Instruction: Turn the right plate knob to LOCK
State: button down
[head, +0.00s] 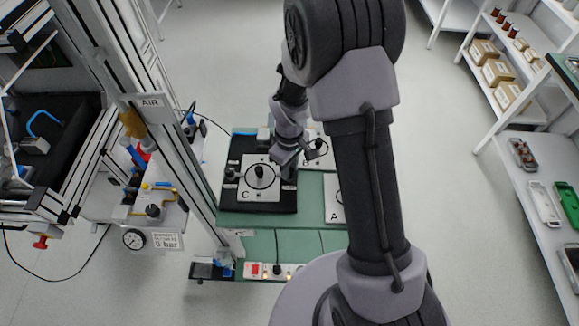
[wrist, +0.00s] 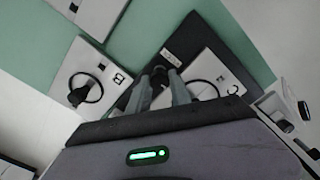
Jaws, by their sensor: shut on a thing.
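A white plate marked C (head: 260,193) lies on a black base (head: 262,207) on the green table; it also shows in the wrist view (wrist: 209,66). A black knob (wrist: 159,74) beside the plate stands between the two fingers of my gripper (wrist: 160,88), which is shut on it. In the head view my gripper (head: 287,170) is at the right side of plate C and mostly hides this knob. A second black knob (head: 231,173) sits at the left side of the plate. The lettering by the knobs is too small to read, so the held knob's setting cannot be told.
Plate B (wrist: 86,72) with a ring and black handle lies close by, and plate A (head: 333,207) is partly behind my arm. A power strip (head: 262,270) is at the table's front. An aluminium post (head: 165,140) with an AIR sign stands left.

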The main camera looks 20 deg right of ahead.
dwell(0.3)
jog(key=c, duration=1.2)
grip_release()
jog(key=shift+o, duration=0.2)
jog(key=shift+r, duration=0.1)
notch_tip(320, 180, up, 17)
jog(key=p, duration=0.5)
jog(key=shift+r+p, duration=0.15)
jog(key=shift+p, duration=0.2)
